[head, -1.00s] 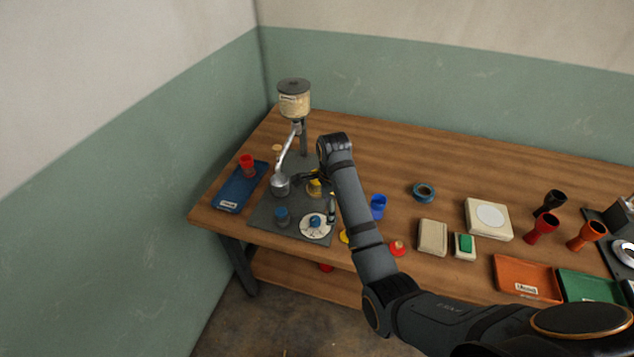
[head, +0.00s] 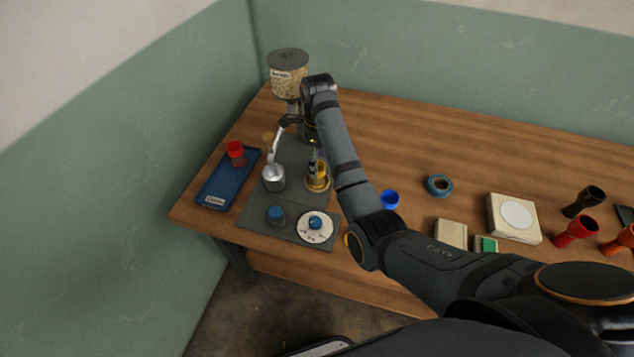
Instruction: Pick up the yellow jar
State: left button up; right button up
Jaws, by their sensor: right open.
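The yellow jar (head: 320,169) stands on a small tan round base on the grey mat (head: 246,218), right of a metal cup (head: 273,178). My right gripper (head: 298,148) is open and hangs just above and behind the jar. One finger points down close to the jar's upper left side, and the other reaches left toward the silver spout. I cannot tell whether the finger touches the jar. My left gripper is not in view.
A grain hopper (head: 289,80) stands behind the gripper. A blue tray (head: 217,190) with a red cup (head: 236,150) is at the left. A blue knob on a white dial (head: 315,228) is in front. A blue goblet (head: 390,200) and blue tape roll (head: 439,185) are right of my arm.

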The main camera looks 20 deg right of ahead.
aim_at(319, 182)
jog(key=shift+f+p, duration=0.45)
jog(key=shift+f, duration=0.5)
notch_tip(319, 182, down, 4)
jog(key=shift+r, duration=0.25)
jog(key=shift+w, duration=0.1)
jog(key=shift+a, duration=0.1)
jog(key=c, duration=0.3)
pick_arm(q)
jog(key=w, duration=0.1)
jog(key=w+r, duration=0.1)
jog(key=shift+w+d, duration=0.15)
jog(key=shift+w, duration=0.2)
pick_arm(e)
jog(key=c, duration=1.1)
